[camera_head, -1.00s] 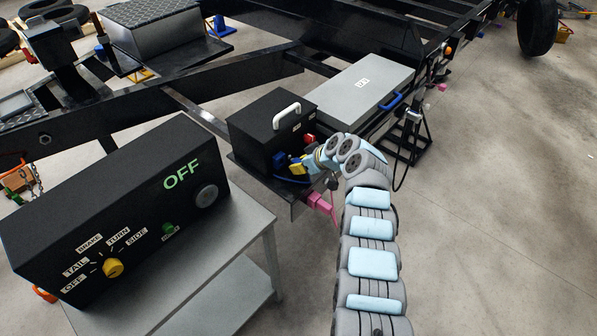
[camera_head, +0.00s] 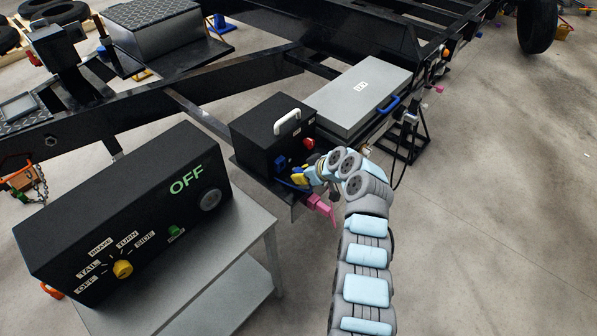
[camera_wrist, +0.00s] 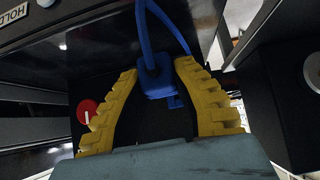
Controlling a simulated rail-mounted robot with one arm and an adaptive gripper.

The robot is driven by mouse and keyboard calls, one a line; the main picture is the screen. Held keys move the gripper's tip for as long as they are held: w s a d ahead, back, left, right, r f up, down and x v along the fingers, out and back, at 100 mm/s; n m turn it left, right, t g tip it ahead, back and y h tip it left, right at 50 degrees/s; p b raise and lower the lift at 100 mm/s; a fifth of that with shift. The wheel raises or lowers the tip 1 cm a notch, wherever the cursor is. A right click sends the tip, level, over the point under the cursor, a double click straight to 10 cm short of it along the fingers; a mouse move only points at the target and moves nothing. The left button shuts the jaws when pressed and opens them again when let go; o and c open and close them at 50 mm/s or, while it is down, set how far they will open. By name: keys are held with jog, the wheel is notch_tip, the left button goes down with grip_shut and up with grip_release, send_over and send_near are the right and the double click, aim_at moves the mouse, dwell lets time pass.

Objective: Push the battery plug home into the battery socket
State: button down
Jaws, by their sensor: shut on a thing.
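The black battery box (camera_head: 262,135) has a white handle on top. A blue fitting (camera_head: 280,163), which looks like the battery socket, sits on its near face. My gripper (camera_head: 300,175) is just right of and below this fitting, at the box's face. In the wrist view my gripper's yellow fingers (camera_wrist: 158,85) are shut on the blue battery plug (camera_wrist: 154,76), between the fingertips. A blue cable (camera_wrist: 146,28) runs up from the plug. The plug is mostly hidden in the head view. I cannot tell whether it touches the socket.
A red knob (camera_head: 309,143) is on the box beside my gripper; a red disc (camera_wrist: 87,110) shows in the wrist view. A pink part (camera_head: 320,206) is below. A grey case (camera_head: 350,102) stands behind right. A control box (camera_head: 130,215) reading OFF is at left. Floor at right is clear.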

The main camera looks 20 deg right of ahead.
jog(key=shift+s+a+r+p, duration=0.1)
jog(key=shift+s+r+p, duration=0.05)
jog(key=shift+s+p, duration=0.3)
jog(key=shift+s+a+r+p, duration=0.15)
jog(key=shift+s+p, duration=0.2)
jog(key=shift+s, duration=0.2)
jog(key=shift+w+a+f+b, duration=0.1)
jog(key=shift+f+b, duration=0.1)
jog(key=shift+b, duration=0.1)
jog(key=shift+w+a+r, duration=0.1)
jog(key=shift+w+a, duration=0.05)
jog(key=shift+w, duration=0.4)
jog(key=shift+w+a+f+b, duration=0.2)
jog(key=shift+w+a+b, duration=0.35)
jog(key=shift+b, duration=0.3)
jog(key=shift+w+a+r+b, duration=0.1)
jog(key=shift+w+a+b, duration=0.1)
jog(key=shift+w, duration=0.2)
jog(key=shift+w+a+r+b, duration=0.1)
jog(key=shift+w+b, duration=0.1)
jog(key=shift+w, duration=0.2)
jog(key=shift+b, duration=0.85)
jog(key=shift+w+a+b, duration=0.3)
jog(key=shift+w+b, duration=0.15)
jog(key=shift+w, duration=0.15)
jog(key=c, duration=0.9)
grip_release()
jog(key=shift+c, duration=0.2)
